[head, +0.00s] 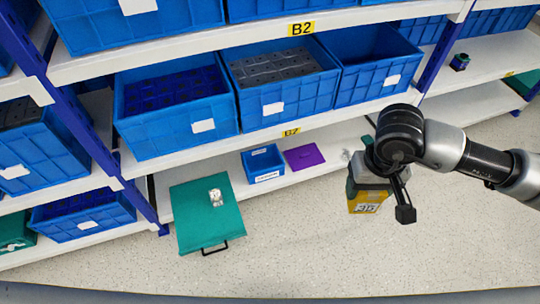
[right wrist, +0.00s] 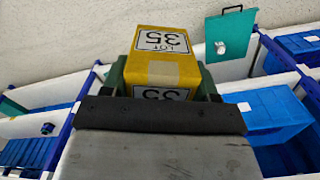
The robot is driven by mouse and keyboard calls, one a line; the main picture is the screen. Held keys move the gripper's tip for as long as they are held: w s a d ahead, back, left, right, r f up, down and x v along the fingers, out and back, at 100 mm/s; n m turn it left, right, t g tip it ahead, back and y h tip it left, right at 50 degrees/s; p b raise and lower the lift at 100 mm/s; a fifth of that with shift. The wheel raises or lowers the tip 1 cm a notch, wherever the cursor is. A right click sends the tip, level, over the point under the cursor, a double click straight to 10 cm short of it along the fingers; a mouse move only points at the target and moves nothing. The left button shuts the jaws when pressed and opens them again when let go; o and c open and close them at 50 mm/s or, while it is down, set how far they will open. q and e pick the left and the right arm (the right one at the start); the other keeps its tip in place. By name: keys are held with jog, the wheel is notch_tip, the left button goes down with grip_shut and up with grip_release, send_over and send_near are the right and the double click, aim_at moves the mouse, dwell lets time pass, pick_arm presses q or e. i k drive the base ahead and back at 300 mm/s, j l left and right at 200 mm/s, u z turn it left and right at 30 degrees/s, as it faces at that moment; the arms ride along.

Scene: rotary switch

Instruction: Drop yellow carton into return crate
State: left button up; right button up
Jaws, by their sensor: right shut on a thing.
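The yellow carton (head: 364,202) has a white "LOT 35" label. It also shows in the right wrist view (right wrist: 162,72), between green fingers. My right gripper (head: 368,186) is shut on it and holds it up, right of the green panel. A small blue crate (head: 263,164) with a white label stands on the lowest shelf, left of the held carton; its label is too small to read, so I cannot tell if it is the return crate. The carton is apart from it. My left gripper is not in view.
A green panel (head: 208,228) with a handle and a pale knob (head: 216,197) juts out in front of the shelf. A purple flat piece (head: 304,157) lies beside the small crate. Large blue bins (head: 178,132) fill the shelf above. The speckled floor (head: 330,255) is clear.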

aim_at(263, 164)
jog(key=i+l+u, duration=0.15)
jog(key=l, duration=0.2)
jog(key=i+l+u, duration=0.15)
jog(key=l, duration=0.25)
jog(key=i+l+u, duration=0.15)
jog(key=l, duration=0.25)
jog(key=i+l+u, duration=0.15)
jog(key=l, duration=0.25)
